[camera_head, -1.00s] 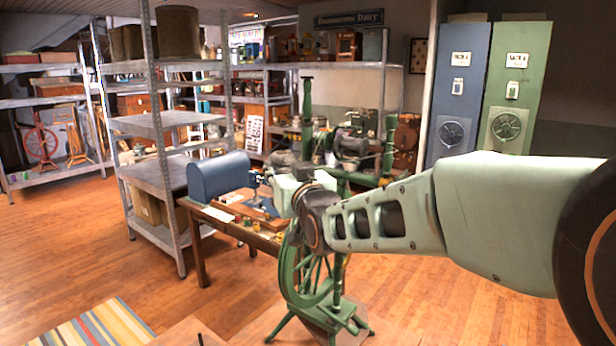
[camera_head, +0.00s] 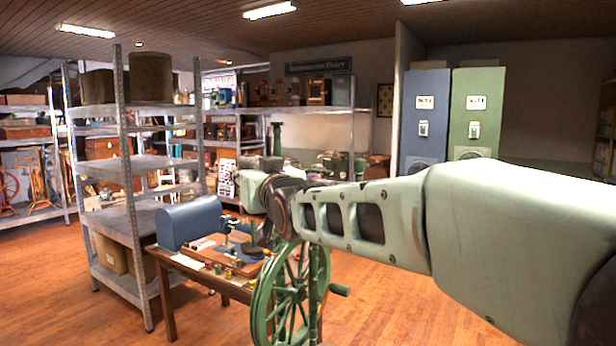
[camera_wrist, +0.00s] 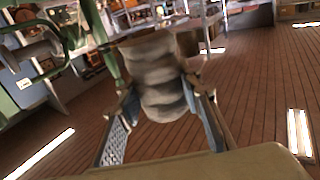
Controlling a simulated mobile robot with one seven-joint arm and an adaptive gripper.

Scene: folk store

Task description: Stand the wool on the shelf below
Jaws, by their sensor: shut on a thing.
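The wool (camera_wrist: 155,75) is a grey-beige ribbed roll in the wrist view. My gripper (camera_wrist: 160,92) is shut on it, one finger on each side. The wool looks tilted in that view and is clear of the floor. In the head view my arm reaches left and hides the gripper and wool, or they are too unclear to make out. The metal shelf unit (camera_head: 120,185) stands at the left, with bare middle shelf (camera_head: 135,166) and a lower shelf (camera_head: 130,217). Which shelf the task means I cannot tell.
A table (camera_head: 205,275) with a blue domed case (camera_head: 188,213) stands beside the shelf unit. A green spoked wheel (camera_head: 290,295) stands under my arm. Brown drums (camera_head: 151,79) stand on the top shelf. Wooden floor (camera_head: 400,310) is open at the front right.

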